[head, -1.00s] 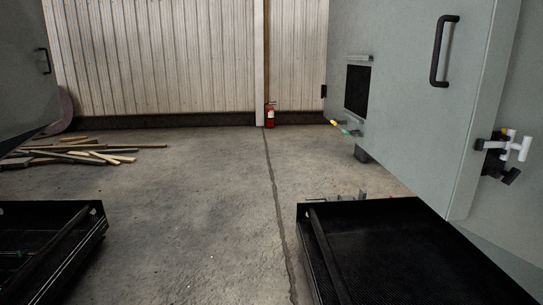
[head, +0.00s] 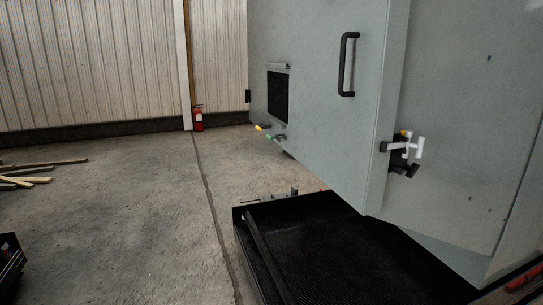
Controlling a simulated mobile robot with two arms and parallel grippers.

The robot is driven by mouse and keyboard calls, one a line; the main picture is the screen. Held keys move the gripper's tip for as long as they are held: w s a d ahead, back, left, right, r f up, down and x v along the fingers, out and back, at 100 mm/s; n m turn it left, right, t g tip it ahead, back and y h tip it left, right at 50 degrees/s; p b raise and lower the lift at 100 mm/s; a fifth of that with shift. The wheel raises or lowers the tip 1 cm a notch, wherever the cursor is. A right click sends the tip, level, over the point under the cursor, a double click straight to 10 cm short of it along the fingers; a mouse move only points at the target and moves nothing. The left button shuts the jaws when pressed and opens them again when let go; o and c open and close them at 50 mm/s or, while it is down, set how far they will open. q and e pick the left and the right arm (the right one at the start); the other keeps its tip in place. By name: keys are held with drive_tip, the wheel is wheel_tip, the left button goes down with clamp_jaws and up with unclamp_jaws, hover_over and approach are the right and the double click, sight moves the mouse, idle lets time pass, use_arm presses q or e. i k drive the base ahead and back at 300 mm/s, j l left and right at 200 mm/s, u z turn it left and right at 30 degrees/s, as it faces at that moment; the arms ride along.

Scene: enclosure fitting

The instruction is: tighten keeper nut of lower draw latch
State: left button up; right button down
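A draw latch (head: 404,152) with a white T-shaped handle, a dark body and a small yellow part sits on the edge of the grey enclosure (head: 320,110), low on its right-hand face. I cannot make out a keeper nut at this distance, and I cannot tell whether this is the lower latch. Neither of my grippers shows in the head view.
A black ribbed tray (head: 340,240) lies in front, below the enclosure. The enclosure has a black handle (head: 347,65) and a dark vent (head: 278,97). A fire extinguisher (head: 197,119) stands by the wall. Wood pieces (head: 28,180) lie at left. Concrete floor (head: 120,220) between is clear.

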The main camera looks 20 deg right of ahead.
sight(412, 171)
drive_tip(key=l+z, duration=0.1)
drive_tip(key=z, duration=1.25)
drive_tip(key=i+l+u, duration=0.15)
drive_tip(key=u, duration=0.7)
drive_tip(key=i+l+u, duration=0.2)
drive_tip(key=l+u, duration=0.2)
drive_tip(key=l, duration=0.7)
drive_tip(key=l+u, duration=0.4)
drive_tip(key=l, duration=0.7)
